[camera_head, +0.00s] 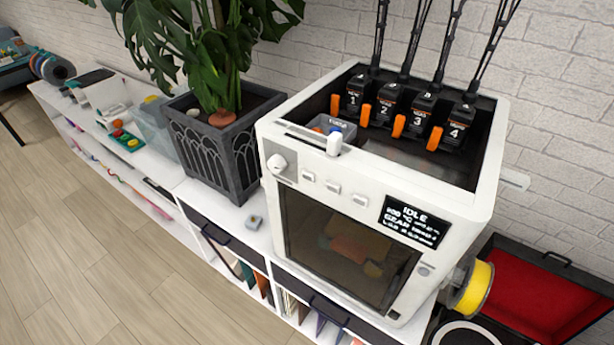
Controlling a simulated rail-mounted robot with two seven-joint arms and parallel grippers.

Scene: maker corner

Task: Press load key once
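A white 3D printer (462,212) stands on the white shelf unit. To the left of the display are three small light keys in a row: a left key (308,176), a middle key (333,187) and a right key (360,200). Their labels are too small to read, so I cannot tell which is the load key. A round white knob (277,163) is at the panel's left end. Neither gripper is in view.
A dark planter (228,150) with a large leafy plant stands left of the printer. A yellow spool (473,287) sticks out at its lower right, near an open red-lined case (545,295). Numbered black units with orange levers sit in the printer's top. The space before the panel is clear.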

